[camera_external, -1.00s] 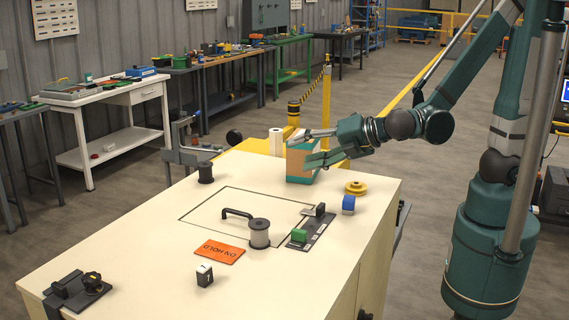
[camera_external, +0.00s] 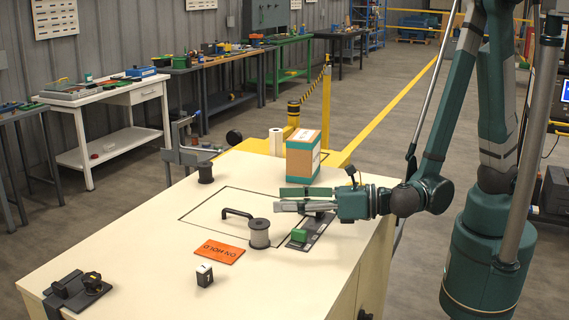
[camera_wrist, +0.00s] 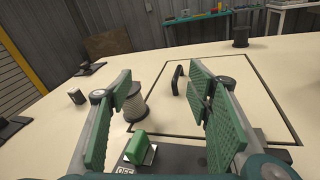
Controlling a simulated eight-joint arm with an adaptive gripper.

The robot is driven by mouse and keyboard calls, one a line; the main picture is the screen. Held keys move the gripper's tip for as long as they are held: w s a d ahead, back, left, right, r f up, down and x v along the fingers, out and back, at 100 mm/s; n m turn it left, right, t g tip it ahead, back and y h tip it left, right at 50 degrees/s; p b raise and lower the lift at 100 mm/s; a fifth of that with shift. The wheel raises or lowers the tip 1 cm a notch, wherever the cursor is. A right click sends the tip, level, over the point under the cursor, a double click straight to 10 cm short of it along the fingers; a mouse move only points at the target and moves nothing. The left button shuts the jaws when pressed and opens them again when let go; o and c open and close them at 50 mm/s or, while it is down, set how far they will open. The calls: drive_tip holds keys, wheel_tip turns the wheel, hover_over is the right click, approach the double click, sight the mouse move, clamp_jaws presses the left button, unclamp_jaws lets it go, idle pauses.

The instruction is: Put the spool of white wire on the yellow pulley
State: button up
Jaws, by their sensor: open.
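The spool of white wire (camera_external: 259,236), pale winding between dark flanges, stands upright on the cream table. In the wrist view the spool (camera_wrist: 136,103) shows just inside the left finger, partly hidden by it, and apart from the other finger. My gripper (camera_external: 278,200) is open and level with nothing between its fingers, low above the table to the upper right of the spool. It also shows in the wrist view (camera_wrist: 163,84). The yellow pulley is not visible now; my gripper and wrist cover the place where it stood earlier.
A green block (camera_external: 299,235) sits on a dark plate near the spool. A black handle (camera_external: 236,212) and an orange sign (camera_external: 219,252) lie close by. A darker spool (camera_external: 205,173) stands farther back. A cardboard box (camera_external: 303,155) is behind my gripper.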

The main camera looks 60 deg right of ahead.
sight(259, 223)
drive_tip(key=s+a+f+n, duration=0.1)
drive_tip(key=a, duration=0.1)
drive_tip(key=s+a+f+n+y, duration=0.1)
drive_tip(key=s+a+f+n+b, duration=0.1)
drive_tip(key=a, duration=0.1)
drive_tip(key=shift+s+a+n+y, duration=0.25)
drive_tip(key=shift+a+n+y, duration=0.05)
drive_tip(key=shift+n+y, duration=0.1)
drive_tip(key=shift+w, duration=0.1)
drive_tip(key=shift+x, duration=1.2)
drive_tip(key=shift+w, duration=0.1)
drive_tip(key=shift+b+x, duration=0.8)
drive_tip(key=shift+x, duration=1.7)
drive_tip(key=shift+r, duration=0.25)
drive_tip(key=c, duration=1.2)
